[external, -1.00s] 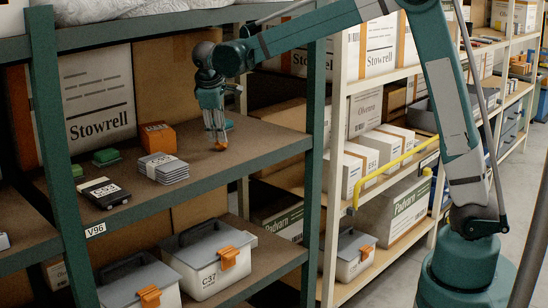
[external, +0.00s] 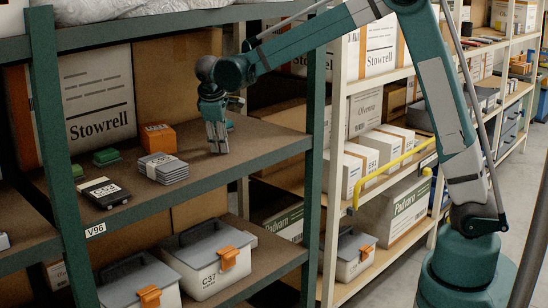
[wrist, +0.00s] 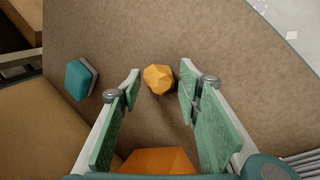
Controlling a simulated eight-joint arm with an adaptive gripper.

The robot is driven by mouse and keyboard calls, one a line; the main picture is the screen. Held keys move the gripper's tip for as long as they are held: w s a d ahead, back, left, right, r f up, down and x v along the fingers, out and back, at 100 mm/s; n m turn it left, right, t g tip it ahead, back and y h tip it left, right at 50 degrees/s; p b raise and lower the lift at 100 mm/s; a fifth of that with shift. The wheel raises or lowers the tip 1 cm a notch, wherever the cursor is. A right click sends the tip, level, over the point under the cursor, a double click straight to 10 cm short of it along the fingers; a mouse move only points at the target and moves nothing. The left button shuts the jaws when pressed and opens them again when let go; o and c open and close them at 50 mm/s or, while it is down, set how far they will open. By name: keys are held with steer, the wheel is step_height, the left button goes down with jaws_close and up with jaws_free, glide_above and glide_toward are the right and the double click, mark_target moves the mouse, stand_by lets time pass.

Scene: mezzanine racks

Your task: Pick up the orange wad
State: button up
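The orange wad (wrist: 158,79) is a small crumpled yellow-orange ball on the brown shelf board. In the wrist view it shows in the gap between the fingertips of my gripper (wrist: 160,73), with space on both sides. My gripper is open and empty. In the external view my gripper (external: 217,150) points down at the right part of the shelf, its tips close to the board. The wad is hidden there behind the fingers. I cannot tell the exact height of the tips above the board.
An orange box (external: 158,136) and a stack of grey packs (external: 163,168) stand left of my gripper. A teal item (wrist: 82,80) lies left of the wad in the wrist view. A green shelf post (external: 315,150) stands to the right. A large Stowrell carton (external: 98,95) stands behind.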

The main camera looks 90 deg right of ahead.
steer(key=c, duration=0.6)
steer(key=shift+r, duration=0.15)
steer(key=shift+r, duration=0.4)
steer(key=shift+v, duration=1.25)
steer(key=w+a, duration=0.1)
steer(key=a, duration=0.4)
steer(key=a+b, duration=0.1)
steer(key=a, duration=0.5)
steer(key=w+a, duration=0.1)
steer(key=a, duration=0.4)
steer(key=shift+w+a+r+b, duration=0.1)
steer(key=shift+w+a+b, duration=0.2)
steer(key=shift+a+b, duration=0.1)
